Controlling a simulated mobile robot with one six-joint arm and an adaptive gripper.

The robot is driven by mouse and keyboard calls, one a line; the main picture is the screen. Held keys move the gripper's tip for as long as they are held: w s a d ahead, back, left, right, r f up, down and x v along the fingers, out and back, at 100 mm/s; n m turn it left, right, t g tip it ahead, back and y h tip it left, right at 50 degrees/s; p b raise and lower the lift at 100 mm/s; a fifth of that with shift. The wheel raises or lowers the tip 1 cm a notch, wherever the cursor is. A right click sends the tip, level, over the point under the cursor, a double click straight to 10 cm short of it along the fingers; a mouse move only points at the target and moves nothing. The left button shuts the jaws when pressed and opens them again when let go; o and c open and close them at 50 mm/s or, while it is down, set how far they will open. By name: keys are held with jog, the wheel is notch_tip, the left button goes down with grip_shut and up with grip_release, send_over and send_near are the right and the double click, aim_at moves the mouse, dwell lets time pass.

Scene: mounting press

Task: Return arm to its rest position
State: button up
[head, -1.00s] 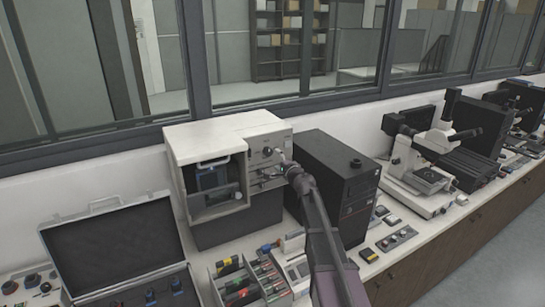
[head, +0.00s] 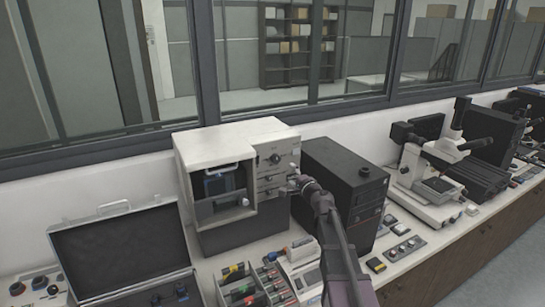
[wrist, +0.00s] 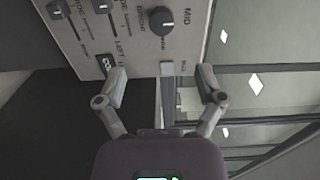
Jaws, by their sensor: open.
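My gripper (head: 294,180) is in front of the right side of the mounting press (head: 228,142), close to its control panel (head: 275,165). In the wrist view my gripper (wrist: 163,82) has its two fingers spread apart with nothing between them. The panel shows there too (wrist: 125,35), with a round black knob (wrist: 162,21) and several sliders beyond the fingers. The fingers look apart from the knob; I cannot tell whether they touch the panel edge. My arm reaches in from the lower right in the head view.
A black computer tower (head: 345,190) stands right of the press, near my arm. An open case (head: 125,255) lies to the left. An organiser with coloured items (head: 250,285) sits in front. Microscopes (head: 435,170) stand farther right. Windows (head: 270,60) line the back.

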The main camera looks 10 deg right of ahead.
jog(key=s+a+f+n+g+y+b, duration=0.1)
jog(key=s+a+f+n+g+b, duration=0.1)
jog(key=s+a+f+n+g, duration=0.45)
jog(key=s+a+f+n+g+y+b, duration=0.1)
jog(key=s+a+f+n+g+b, duration=0.2)
jog(key=s+f, duration=0.55)
jog(key=s+d+f+n+g+h+b, duration=0.1)
jog(key=s+d+f+n+g+h, duration=0.1)
jog(key=s, duration=0.7)
jog(key=s+d+f+n+g+h+b, duration=0.2)
jog(key=s+f+g+h, duration=0.3)
jog(key=s+f, duration=0.4)
jog(key=shift+s+d+f+n+h, duration=0.15)
jog(key=shift+d+f+n+h, duration=0.25)
jog(key=shift+d, duration=0.35)
jog(key=shift+r+g, duration=0.1)
jog(key=shift+g, duration=0.15)
jog(key=c, duration=0.4)
